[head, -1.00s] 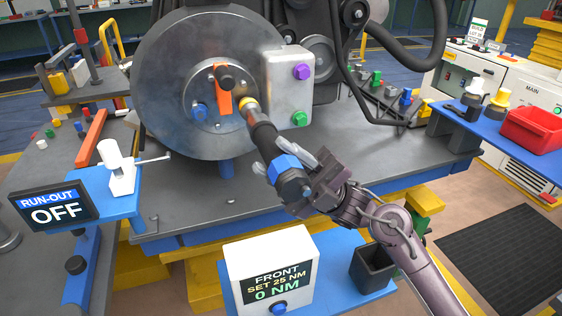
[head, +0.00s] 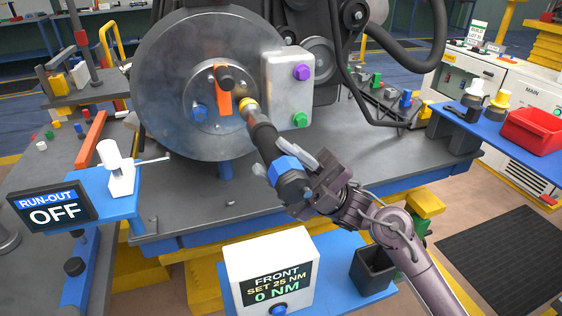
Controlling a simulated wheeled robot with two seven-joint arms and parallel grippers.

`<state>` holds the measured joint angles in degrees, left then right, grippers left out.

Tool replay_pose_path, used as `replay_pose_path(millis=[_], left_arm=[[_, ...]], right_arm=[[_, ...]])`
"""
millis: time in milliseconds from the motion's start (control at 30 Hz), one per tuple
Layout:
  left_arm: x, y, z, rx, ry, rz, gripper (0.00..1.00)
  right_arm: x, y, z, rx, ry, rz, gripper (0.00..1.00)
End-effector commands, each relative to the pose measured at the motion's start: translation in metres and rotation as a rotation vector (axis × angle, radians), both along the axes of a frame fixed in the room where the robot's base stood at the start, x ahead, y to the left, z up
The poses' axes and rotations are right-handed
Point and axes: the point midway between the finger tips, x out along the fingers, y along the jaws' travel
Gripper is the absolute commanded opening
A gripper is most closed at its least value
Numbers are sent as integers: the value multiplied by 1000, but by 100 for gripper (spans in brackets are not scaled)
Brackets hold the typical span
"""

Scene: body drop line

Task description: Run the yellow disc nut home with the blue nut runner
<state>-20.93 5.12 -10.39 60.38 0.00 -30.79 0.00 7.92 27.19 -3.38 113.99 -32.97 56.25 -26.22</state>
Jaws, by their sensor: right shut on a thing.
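The blue nut runner (head: 287,170) has a black body with a blue band. My right gripper (head: 303,180) is shut on it and holds it tilted, its nose up and to the left toward the disc. The yellow disc nut (head: 247,104) shows at the nose, near the right edge of the disc's hub (head: 222,122). I cannot tell whether it touches the hub, and its stud is hidden. The front display box (head: 272,275) reads "SET 25 NM" and "0 NM". My left gripper is not in view.
A grey box with purple and green knobs (head: 288,90) stands close right of the nose. The run-out display (head: 53,206) reads "OFF".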

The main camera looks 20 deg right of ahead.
Motion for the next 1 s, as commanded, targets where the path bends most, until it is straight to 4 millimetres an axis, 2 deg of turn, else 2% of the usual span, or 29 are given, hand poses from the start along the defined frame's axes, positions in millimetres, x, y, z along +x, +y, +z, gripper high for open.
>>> replay_pose_path(millis=[1000], left_arm=[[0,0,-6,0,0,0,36]], right_arm=[[4,-1,2,2,-6,-4,0]])
